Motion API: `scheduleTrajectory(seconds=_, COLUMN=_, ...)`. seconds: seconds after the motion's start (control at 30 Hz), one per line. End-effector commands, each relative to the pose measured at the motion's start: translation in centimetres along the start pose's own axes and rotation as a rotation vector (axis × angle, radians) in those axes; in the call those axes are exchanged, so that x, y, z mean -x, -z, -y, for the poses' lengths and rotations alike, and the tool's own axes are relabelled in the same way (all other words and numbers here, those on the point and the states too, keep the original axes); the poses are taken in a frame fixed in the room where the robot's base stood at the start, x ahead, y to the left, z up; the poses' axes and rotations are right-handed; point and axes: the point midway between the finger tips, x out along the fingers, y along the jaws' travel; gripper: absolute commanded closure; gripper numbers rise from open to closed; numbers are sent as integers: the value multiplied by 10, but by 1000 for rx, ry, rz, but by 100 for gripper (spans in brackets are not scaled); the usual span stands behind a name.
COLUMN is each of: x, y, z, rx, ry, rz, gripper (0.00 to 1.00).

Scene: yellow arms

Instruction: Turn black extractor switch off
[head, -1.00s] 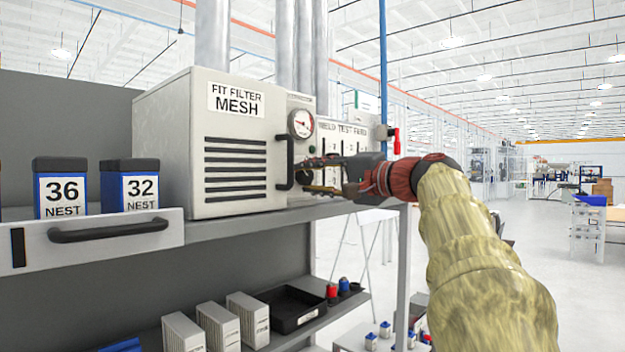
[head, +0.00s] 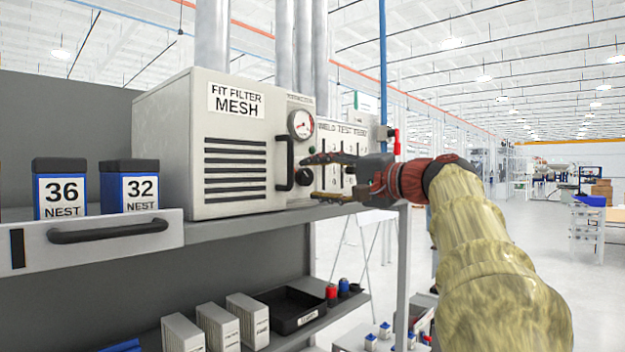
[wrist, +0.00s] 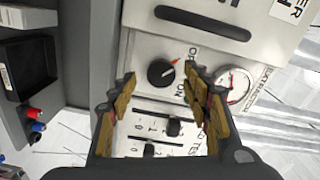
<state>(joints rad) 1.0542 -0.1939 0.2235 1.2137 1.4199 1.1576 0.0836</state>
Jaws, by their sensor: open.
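The black extractor switch (wrist: 161,73) is a round knob on a pale panel, with a red pointer toward the upper right in the wrist view. Lettering beside it is partly covered by a finger. In the head view the knob (head: 305,175) is small and dark, below the gauge. My gripper (wrist: 162,78) is open, with its fingers on either side of the knob in the wrist view and no contact visible. In the head view my gripper (head: 312,178) is in front of the panel. The remaining distance to the knob is unclear.
A round gauge (head: 301,124) sits above the knob, and a black handle (head: 284,163) stands out on the filter box (head: 236,160) to the left. A panel with slider switches (wrist: 155,134) is close by. The shelf edge (head: 250,226) runs below.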

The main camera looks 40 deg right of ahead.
Motion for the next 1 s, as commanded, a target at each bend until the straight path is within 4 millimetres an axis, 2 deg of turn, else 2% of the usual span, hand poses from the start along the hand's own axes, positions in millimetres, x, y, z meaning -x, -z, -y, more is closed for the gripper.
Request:
scheduleTrajectory(seconds=0.3, x=63, y=1, z=0, rx=0, ry=-1, rz=-5, gripper=51)
scheduleTrajectory(seconds=0.5, x=89, y=0, z=0, rx=0, ry=0, rz=-2, gripper=51)
scheduleTrajectory(seconds=0.7, x=99, y=-1, z=0, rx=1, ry=0, rz=0, gripper=51)
scheduleTrajectory(seconds=1.0, x=100, y=-1, z=0, rx=1, ry=1, rz=0, gripper=51)
